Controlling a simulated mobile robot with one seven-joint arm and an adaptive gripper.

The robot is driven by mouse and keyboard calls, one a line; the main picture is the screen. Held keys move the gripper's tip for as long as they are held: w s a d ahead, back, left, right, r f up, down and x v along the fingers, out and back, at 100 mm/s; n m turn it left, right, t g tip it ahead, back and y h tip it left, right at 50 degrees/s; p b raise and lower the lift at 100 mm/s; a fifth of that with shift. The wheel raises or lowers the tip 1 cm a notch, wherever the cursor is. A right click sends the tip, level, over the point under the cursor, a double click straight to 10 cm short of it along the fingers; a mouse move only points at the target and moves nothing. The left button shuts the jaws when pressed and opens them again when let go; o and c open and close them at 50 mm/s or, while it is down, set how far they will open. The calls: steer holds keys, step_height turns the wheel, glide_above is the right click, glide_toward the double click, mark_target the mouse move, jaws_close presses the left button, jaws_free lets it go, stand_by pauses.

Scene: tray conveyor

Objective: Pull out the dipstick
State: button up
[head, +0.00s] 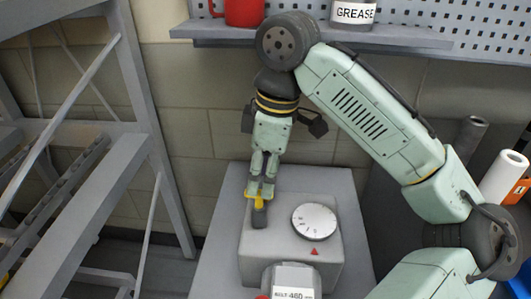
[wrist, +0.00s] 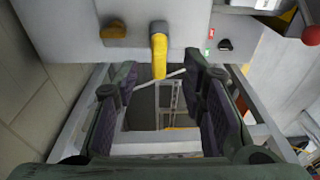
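The dipstick's yellow handle (head: 257,198) shows at the top of a short dark tube (head: 260,216) on a grey housing (head: 262,245). My gripper (head: 262,188) points down at the handle and partly covers it in the head view. In the wrist view the yellow handle (wrist: 159,57) lies between the lines of the two fingertips, nearer the top of the picture. My gripper (wrist: 163,68) is open there, with a clear gap between each finger and the handle. The shaft of the dipstick is hidden.
A white dial (head: 314,221) and a red triangle mark sit on the housing right of the handle. A labelled grey box (head: 292,279) stands in front. A shelf (head: 310,36) with a red mug (head: 243,11) and a grease can (head: 353,14) is above. A metal frame (head: 150,120) stands left.

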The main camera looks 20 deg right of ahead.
mark_target(259, 191)
steer(key=shift+w+a+f, duration=0.15)
steer(key=shift+a+f, duration=0.05)
steer(key=shift+f, duration=1.05)
steer(key=shift+w+a+f, duration=0.1)
steer(key=shift+a+f, duration=0.05)
steer(key=shift+f, duration=1.1)
steer(key=shift+c, duration=0.5)
jaws_close()
steer(key=shift+r+p, duration=0.25)
steer(key=shift+p, duration=0.05)
steer(key=shift+r+p, duration=2.35)
steer(key=shift+r, duration=0.15)
steer(key=shift+r, duration=0.2)
steer(key=shift+r+p, duration=1.85)
steer(key=shift+r, duration=0.05)
